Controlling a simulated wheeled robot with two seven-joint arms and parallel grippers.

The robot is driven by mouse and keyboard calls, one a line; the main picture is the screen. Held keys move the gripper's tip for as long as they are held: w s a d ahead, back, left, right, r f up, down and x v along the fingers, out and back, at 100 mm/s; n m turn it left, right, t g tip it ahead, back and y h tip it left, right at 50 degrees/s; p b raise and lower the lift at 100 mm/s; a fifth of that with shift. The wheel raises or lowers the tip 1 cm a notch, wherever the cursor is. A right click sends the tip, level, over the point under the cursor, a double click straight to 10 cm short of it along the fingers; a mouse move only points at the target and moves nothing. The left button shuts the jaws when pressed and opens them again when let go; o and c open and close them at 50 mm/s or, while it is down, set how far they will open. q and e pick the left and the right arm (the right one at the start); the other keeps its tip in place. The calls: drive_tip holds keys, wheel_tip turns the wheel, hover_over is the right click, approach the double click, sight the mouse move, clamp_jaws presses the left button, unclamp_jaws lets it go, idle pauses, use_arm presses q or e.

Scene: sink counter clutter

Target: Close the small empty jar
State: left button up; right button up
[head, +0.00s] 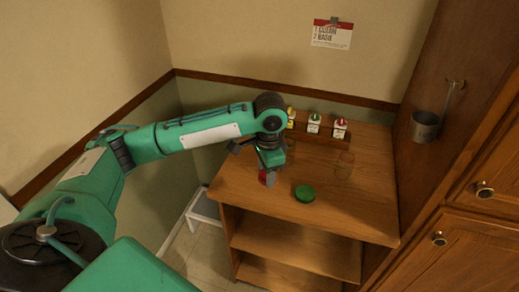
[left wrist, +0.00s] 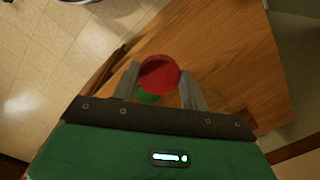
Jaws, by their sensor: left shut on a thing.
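My left gripper (head: 267,177) reaches down over the left part of the wooden counter top. It is shut on a red round lid (left wrist: 158,74), which also shows as a small red patch in the head view (head: 263,177). A clear, empty-looking glass jar (head: 345,160) stands to the right, apart from the gripper; its top is hard to make out. A green round lid (head: 304,193) lies on the counter, right of the gripper. A green patch (left wrist: 148,97) shows behind the red lid in the left wrist view. My right gripper is not in view.
Several small containers with coloured tops (head: 314,124) stand on a wooden rack at the back of the counter (head: 345,210). A metal cup (head: 424,126) hangs on the right cabinet wall. Open shelves lie below. The counter's front right is clear.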

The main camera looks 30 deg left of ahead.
use_arm(q)
drive_tip(key=s+d+f+n, duration=0.4)
drive_tip(key=s+d+n, duration=0.2)
drive_tip(key=s+n, duration=0.1)
drive_tip(key=shift+d+n, duration=0.25)
drive_tip(key=shift+n, duration=0.05)
